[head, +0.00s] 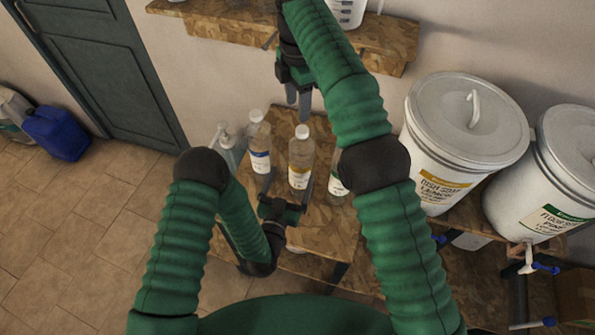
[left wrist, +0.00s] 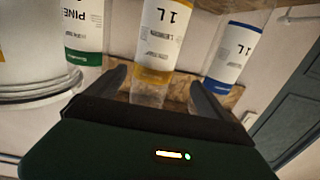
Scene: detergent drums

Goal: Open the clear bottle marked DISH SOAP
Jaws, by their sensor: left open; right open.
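The clear bottle with a yellow-banded label (head: 300,160) and white cap stands upright on a wooden stand. Its small print is too small to read in the head view; the left wrist view shows "1 L" on this bottle (left wrist: 162,40), upside down. My left gripper (head: 289,181) is open, its fingers on either side of the bottle's lower part; I cannot tell if they touch it. My right gripper (head: 298,98) is open and empty, fingers pointing down, above and apart from the white cap (head: 302,131).
A blue-label bottle (head: 259,145) stands to the left, a green-label bottle (head: 336,181) to the right, partly behind my right arm. A pump bottle (head: 227,147) is at the far left. Large white drums (head: 462,140) stand at right. A wooden shelf (head: 230,22) is above.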

